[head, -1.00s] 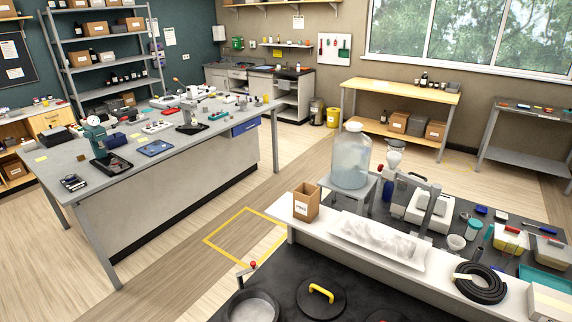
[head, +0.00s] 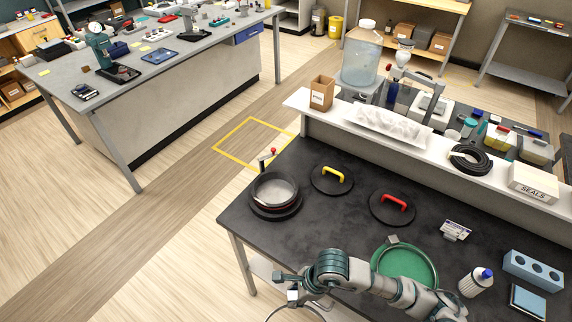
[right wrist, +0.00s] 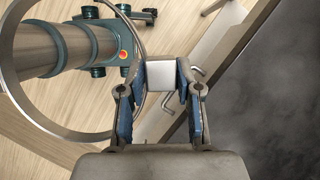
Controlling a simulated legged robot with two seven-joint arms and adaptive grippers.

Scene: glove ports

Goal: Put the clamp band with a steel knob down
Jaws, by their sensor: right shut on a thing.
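In the right wrist view the same gripper (right wrist: 163,72) is shut on the pale steel knob (right wrist: 166,88) of the clamp band. The clamp band (right wrist: 62,131) shows there as a thin metal ring to the left, over the pale floor. In the head view only part of the ring shows at the bottom edge. My left gripper is out of view.
The tabletop left of the green ring is clear.

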